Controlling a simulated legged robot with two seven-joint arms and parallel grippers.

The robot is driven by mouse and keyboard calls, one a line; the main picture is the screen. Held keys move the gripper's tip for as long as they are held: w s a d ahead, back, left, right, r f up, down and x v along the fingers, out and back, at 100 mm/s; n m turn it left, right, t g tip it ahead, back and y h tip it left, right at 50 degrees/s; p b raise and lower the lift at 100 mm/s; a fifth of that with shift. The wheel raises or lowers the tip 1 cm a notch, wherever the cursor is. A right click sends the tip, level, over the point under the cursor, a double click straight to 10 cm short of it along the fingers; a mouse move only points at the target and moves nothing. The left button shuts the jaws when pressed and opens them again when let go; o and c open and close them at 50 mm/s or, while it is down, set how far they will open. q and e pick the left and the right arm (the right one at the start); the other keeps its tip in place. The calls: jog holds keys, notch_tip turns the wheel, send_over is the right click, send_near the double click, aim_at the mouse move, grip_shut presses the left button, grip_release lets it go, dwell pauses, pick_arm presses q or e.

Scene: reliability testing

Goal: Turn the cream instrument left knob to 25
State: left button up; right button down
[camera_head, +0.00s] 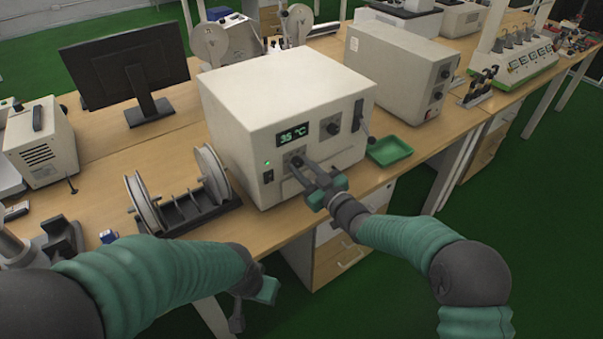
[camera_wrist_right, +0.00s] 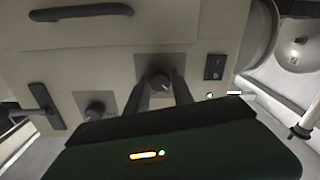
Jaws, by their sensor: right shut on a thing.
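The cream instrument (camera_head: 290,90) stands on the wooden bench, and its display (camera_head: 293,134) reads "35 °C". Its left knob (camera_wrist_right: 160,82) is dark and round on a grey plate. My right gripper (camera_head: 298,166) reaches the front panel at this knob. In the right wrist view, the two fingers of the right gripper (camera_wrist_right: 159,94) are on either side of the knob, shut on it. The gripper body hides the display there. The second knob (camera_head: 332,127) is to the right in the head view. My left gripper (camera_head: 250,302) hangs low before the bench; its finger gap is unclear.
A lever (camera_head: 357,115) is on the instrument's right front. A green tray (camera_head: 390,150) lies right of it, and a spool rack (camera_head: 182,200) stands left. A second cream box (camera_head: 400,70) and a monitor (camera_head: 125,68) stand farther back.

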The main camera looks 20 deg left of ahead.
jog(key=shift+f+n+b, duration=0.1)
jog(key=shift+n+b, duration=1.6)
jog(key=shift+n, duration=0.5)
jog(key=c, duration=1.1)
grip_release()
jog(key=shift+s+d, duration=0.1)
jog(key=shift+s, duration=0.05)
jog(key=p+v, duration=0.1)
jog(key=v, duration=1.5)
jog(key=shift+s+d, duration=0.2)
jog(key=shift+d, duration=0.15)
